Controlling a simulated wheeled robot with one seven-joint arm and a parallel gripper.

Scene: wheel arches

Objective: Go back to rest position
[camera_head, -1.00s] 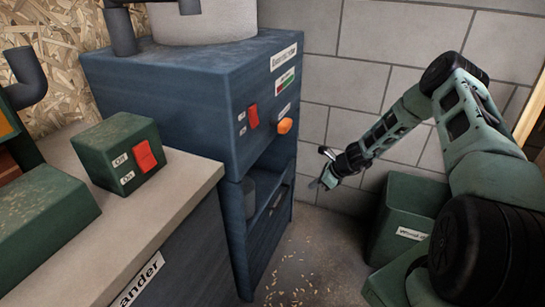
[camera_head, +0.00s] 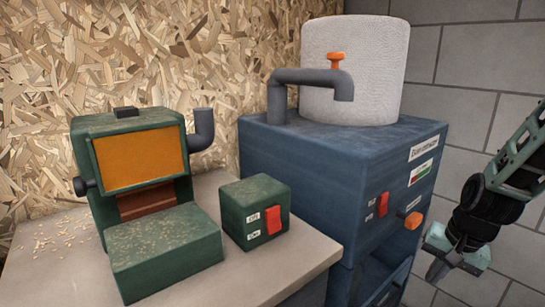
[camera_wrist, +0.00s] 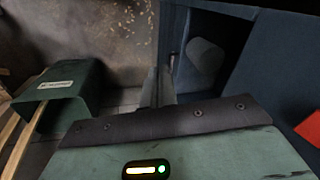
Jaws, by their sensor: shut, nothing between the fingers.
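My gripper (camera_head: 437,271) is at the right edge of the head view, its fingers pointing down, in front of and to the right of the blue cabinet. In the wrist view my gripper (camera_wrist: 157,84) shows its two fingers close together with nothing between them. Most of my arm is cut off by the right edge of the head view.
The blue cabinet (camera_head: 300,165) carries an orange knob, a red switch and a white drum (camera_head: 352,80). A bench (camera_head: 205,190) at left holds a green machine (camera_head: 165,250) and a green switch box (camera_head: 240,200). A green bin (camera_wrist: 75,82) stands on the floor.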

